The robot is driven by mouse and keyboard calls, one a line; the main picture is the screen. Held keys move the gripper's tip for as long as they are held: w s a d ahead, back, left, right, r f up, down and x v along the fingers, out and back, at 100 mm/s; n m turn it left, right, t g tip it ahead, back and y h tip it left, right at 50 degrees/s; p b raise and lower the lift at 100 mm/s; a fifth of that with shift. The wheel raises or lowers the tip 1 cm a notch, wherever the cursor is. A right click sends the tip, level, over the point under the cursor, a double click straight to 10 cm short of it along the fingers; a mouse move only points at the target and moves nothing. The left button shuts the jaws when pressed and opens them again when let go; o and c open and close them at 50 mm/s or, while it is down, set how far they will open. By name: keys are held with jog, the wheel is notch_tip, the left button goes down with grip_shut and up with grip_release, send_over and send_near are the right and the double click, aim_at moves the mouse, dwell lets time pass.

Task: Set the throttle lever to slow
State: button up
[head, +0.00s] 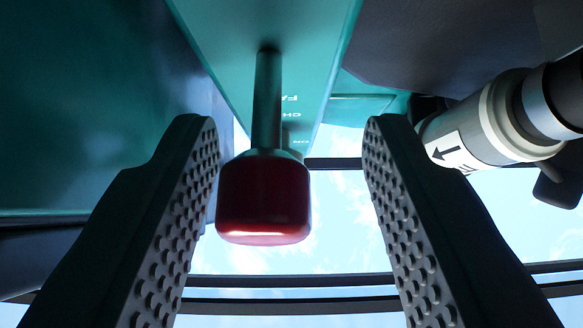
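The throttle lever has a red knob (264,200) on a dark rod (267,100). The rod comes out of a teal panel (300,35) at the top of the head view. White lettering on the panel appears upside down and is partly hidden by the lever; I cannot read a full word for slow. My gripper (290,135) is open, with one ridged finger on each side of the lever. The knob lies between the fingers, nearer the left one, with a wide gap to the right one. I cannot tell whether the left finger touches it.
A large teal surface (80,110) fills the left side. A pale cylinder (490,125) with an arrow label is at the right, close to the right finger. Dark bars cross the lower part of the view, with bright sky behind.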

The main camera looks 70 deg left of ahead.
jog(key=shift+w+d, duration=0.1)
jog(key=shift+d, duration=0.05)
jog(key=shift+d+f, duration=0.35)
jog(key=b+v, duration=0.6)
jog(key=v, duration=0.7)
jog(key=shift+a, duration=0.15)
